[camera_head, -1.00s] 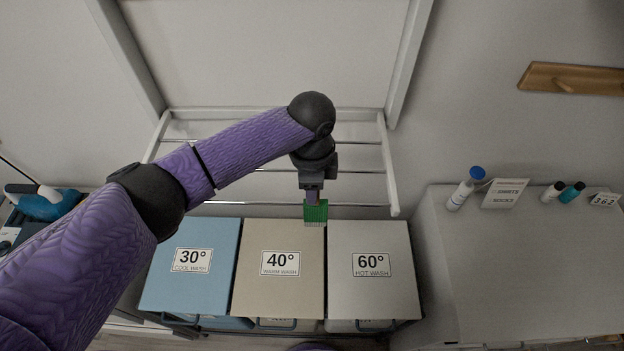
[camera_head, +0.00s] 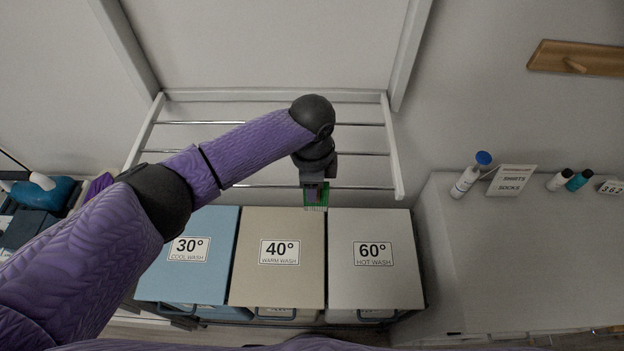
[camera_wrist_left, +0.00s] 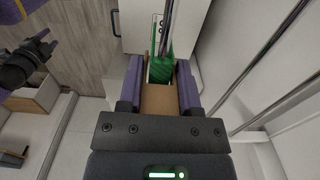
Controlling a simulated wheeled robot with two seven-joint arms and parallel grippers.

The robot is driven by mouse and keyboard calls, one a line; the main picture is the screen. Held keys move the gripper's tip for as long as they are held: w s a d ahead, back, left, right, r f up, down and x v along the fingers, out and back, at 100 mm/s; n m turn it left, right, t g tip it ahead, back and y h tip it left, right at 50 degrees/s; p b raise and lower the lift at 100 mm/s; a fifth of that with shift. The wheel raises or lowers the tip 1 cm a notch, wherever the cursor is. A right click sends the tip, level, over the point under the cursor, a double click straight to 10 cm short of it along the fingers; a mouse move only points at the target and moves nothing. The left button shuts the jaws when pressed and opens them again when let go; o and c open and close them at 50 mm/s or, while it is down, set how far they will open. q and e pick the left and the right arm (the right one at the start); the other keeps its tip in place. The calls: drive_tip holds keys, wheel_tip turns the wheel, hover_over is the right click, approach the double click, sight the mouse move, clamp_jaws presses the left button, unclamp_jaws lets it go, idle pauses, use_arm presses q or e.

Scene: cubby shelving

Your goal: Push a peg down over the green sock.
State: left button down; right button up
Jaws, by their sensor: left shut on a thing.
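The green sock (camera_head: 326,196) hangs over the front rail of the drying rack, mostly hidden behind my left gripper in the head view. It also shows in the left wrist view (camera_wrist_left: 158,69), just beyond the fingertips, with a metal rail against it. My left gripper (camera_head: 315,203) points down at the sock. It is shut on a tan, wood-coloured peg (camera_wrist_left: 160,101) between its purple fingers. The peg is hidden in the head view; whether it touches the sock I cannot tell. My right gripper (camera_wrist_left: 44,45) shows dark and small at the wrist view's upper left.
The white rack (camera_head: 392,150) has several metal rails. Below stand three bins: blue 30° (camera_head: 186,280), beige 40° (camera_head: 277,290) and light 60° (camera_head: 375,285). At right, a white counter (camera_head: 530,270) carries bottles and a sign (camera_head: 512,180). A wooden wall hook board (camera_head: 600,58) is above.

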use_arm(q)
drive_tip(key=shift+c, duration=1)
unclamp_jaws()
drive_tip(key=shift+r, duration=0.1)
